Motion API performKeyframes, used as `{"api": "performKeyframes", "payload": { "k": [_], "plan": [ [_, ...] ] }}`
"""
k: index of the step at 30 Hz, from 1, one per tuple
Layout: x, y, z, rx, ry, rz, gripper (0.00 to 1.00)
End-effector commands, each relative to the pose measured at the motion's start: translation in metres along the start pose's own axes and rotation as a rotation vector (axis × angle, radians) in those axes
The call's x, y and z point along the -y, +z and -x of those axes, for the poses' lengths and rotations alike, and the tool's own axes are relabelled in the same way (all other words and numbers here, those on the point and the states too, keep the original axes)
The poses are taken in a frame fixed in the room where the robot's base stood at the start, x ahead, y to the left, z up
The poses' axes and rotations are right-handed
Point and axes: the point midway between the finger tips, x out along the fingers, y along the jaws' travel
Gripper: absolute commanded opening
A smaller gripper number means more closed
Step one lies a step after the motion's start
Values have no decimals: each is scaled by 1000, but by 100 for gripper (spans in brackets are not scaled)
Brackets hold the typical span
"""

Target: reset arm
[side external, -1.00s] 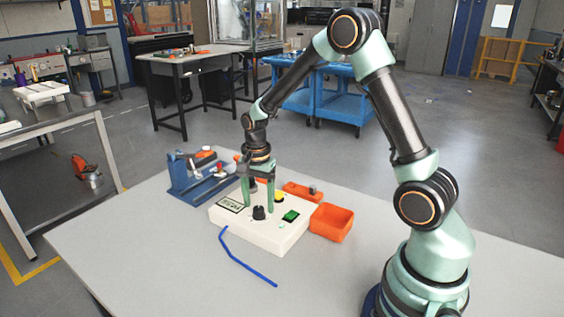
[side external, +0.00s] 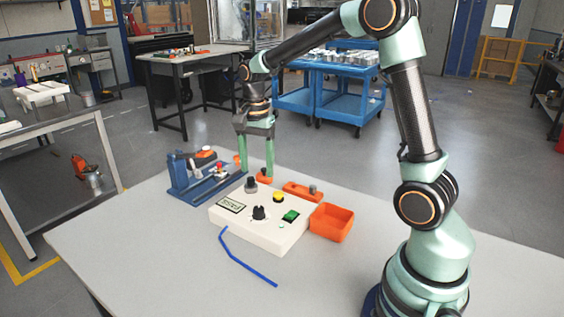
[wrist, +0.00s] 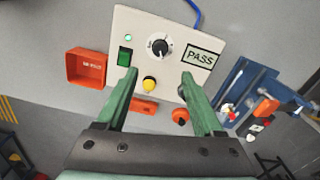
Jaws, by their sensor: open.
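My gripper (side external: 256,172) is open and empty, raised above the bench behind the white control box (side external: 238,225). In the wrist view my gripper (wrist: 159,74) has its two green fingers spread, with the box seen beyond and between them. The box carries a black dial knob (side external: 259,212), a yellow button (side external: 279,197), a green rocker switch (side external: 291,215) and a display reading PASS (side external: 231,204). A small green light (wrist: 128,38) is lit on it. The fingers appear clear of the box.
An orange bin (side external: 332,222) stands right of the box. Behind it are an orange block (side external: 301,191) and small grey and orange parts. A blue fixture (side external: 184,178) stands at the bench's back left. A bent blue rod (side external: 240,262) lies in front. The front bench is otherwise clear.

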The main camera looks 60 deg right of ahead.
Motion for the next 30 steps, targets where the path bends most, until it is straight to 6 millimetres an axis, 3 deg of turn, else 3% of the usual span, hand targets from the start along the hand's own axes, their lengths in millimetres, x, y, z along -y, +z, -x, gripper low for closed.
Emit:
{"api": "performKeyframes", "payload": {
  "k": [7, 12, 18, 24, 30],
  "plan": [
    [-9, 15, 22, -27, -55, 157, 69],
    [-30, 40, 51, -87, -141, 433, 69],
    [-59, 68, 72, -183, -228, 769, 69],
    [-86, 91, 79, -300, -297, 1082, 69],
    [-102, 103, 78, -388, -329, 1281, 69]
  ]
}}
